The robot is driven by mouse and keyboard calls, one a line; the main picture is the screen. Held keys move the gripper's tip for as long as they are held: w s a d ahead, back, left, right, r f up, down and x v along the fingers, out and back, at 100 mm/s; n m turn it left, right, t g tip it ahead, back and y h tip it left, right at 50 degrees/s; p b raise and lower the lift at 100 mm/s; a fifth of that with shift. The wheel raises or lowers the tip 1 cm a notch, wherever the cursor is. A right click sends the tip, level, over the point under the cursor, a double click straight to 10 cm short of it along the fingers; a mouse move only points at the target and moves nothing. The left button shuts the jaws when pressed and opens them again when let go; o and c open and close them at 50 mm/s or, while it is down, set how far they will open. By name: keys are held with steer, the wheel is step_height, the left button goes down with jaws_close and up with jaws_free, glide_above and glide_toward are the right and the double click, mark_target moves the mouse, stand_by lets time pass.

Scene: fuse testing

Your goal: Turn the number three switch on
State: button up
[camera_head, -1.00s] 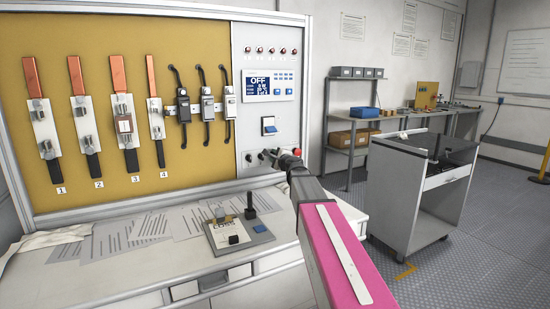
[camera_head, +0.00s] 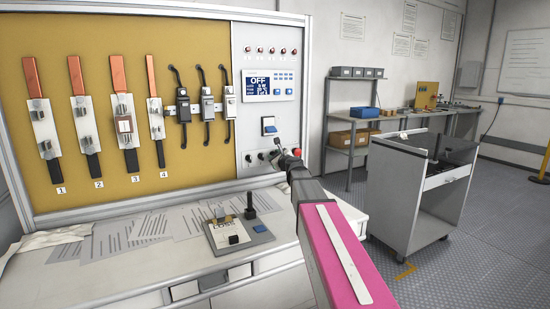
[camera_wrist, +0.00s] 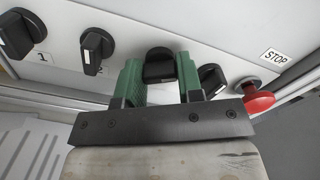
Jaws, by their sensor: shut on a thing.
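The number three switch (camera_wrist: 159,70) is a black rotary knob in the wrist view, third in a row on the grey panel. My gripper (camera_wrist: 158,62) has green fingers on either side of it and is shut on it. Its number label is hidden. Switch one (camera_wrist: 15,36) and switch two (camera_wrist: 95,47) are to the left, with white marks on their handles. Another black knob (camera_wrist: 211,80) is just right of my right finger. In the head view my gripper (camera_head: 278,152) is at the panel's lower edge and covers switch three.
A red stop button (camera_wrist: 258,97) is close to the right of the gripper. Above the knobs are a blue rocker (camera_head: 269,126) and a display (camera_head: 258,85) reading OFF.

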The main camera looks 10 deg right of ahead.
stand_by(0.5)
steer(key=o, duration=0.9)
steer(key=shift+o, duration=0.2)
steer(key=v, duration=1)
steer(key=shift+s+d, duration=0.15)
steer(key=shift+s, duration=0.25)
steer(key=shift+s, duration=0.15)
